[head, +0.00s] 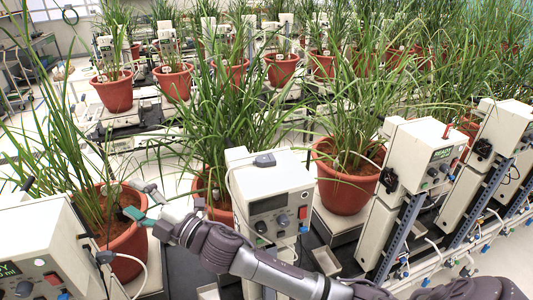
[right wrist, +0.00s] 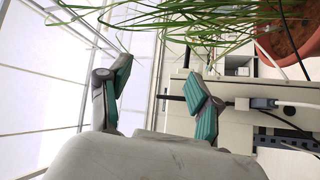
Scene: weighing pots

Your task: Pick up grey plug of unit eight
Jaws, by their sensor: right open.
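A plug with a grey end (right wrist: 243,103) sticks out from the side of a pale unit in the right wrist view, to the right of my fingers. A grey plug (head: 105,257) with a white cable is on the side of the front-left white unit (head: 45,250) in the head view. I cannot read any unit number, so I cannot tell which is unit eight. My right gripper (head: 140,202) is open and empty beside the front-left pot. Its teal-padded fingers stand apart in the right wrist view (right wrist: 160,80), with no plug between them. My left gripper is not in view.
The front-left red pot (head: 128,245) with long grass leaves is close to my right gripper. A white unit with dials (head: 270,195) stands behind my forearm. Several more potted plants and units fill the rows behind. Leaves (right wrist: 200,20) hang above the fingers.

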